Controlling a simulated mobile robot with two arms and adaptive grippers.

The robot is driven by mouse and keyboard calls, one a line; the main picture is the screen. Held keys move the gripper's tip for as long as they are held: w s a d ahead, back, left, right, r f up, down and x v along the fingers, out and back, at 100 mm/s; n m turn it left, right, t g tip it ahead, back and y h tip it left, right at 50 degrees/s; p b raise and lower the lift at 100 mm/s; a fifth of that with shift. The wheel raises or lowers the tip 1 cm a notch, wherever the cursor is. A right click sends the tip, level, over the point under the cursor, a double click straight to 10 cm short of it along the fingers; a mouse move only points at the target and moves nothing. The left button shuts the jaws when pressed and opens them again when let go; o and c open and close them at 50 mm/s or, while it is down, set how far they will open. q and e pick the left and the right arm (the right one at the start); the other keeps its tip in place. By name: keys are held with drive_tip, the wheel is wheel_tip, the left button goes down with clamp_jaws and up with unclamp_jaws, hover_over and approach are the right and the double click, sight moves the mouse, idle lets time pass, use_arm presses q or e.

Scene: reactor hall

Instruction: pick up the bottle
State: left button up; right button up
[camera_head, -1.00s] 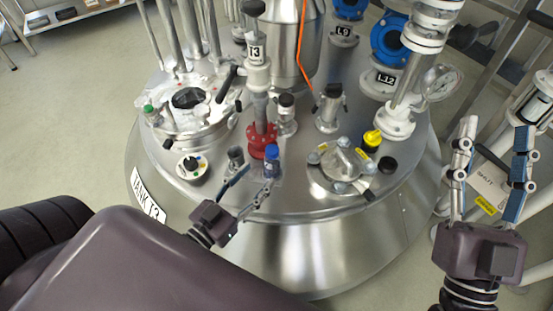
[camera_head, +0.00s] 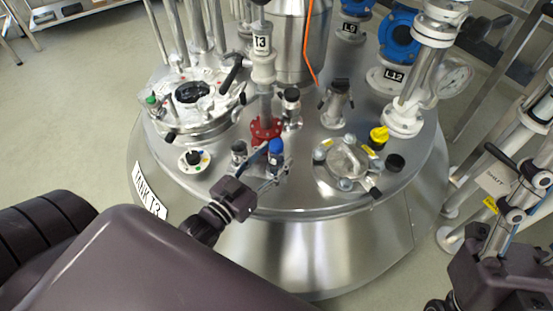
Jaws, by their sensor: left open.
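A small bottle with a blue cap (camera_head: 276,151) stands on the tank top, just in front of the red flange. My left gripper (camera_head: 265,168) is open at the bottle, with its fingers pointing away from me. The far finger reaches up to the bottle's left side near the cap. The other finger passes low in front of the bottle and partly hides its body. I cannot tell whether either finger touches it. My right gripper (camera_head: 510,218) is at the far right, away from the bottle, turned so that its opening is unclear.
A dark-capped fitting (camera_head: 239,153) stands close left of the bottle. The red flange (camera_head: 266,130) with its T3 pipe is right behind. The tank's front rim is bare.

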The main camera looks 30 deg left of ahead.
use_arm(q)
drive_tip(key=shift+c, duration=0.4)
drive_tip(key=c, duration=1)
drive_tip(key=shift+c, duration=0.8)
drive_tip(key=shift+r, duration=0.1)
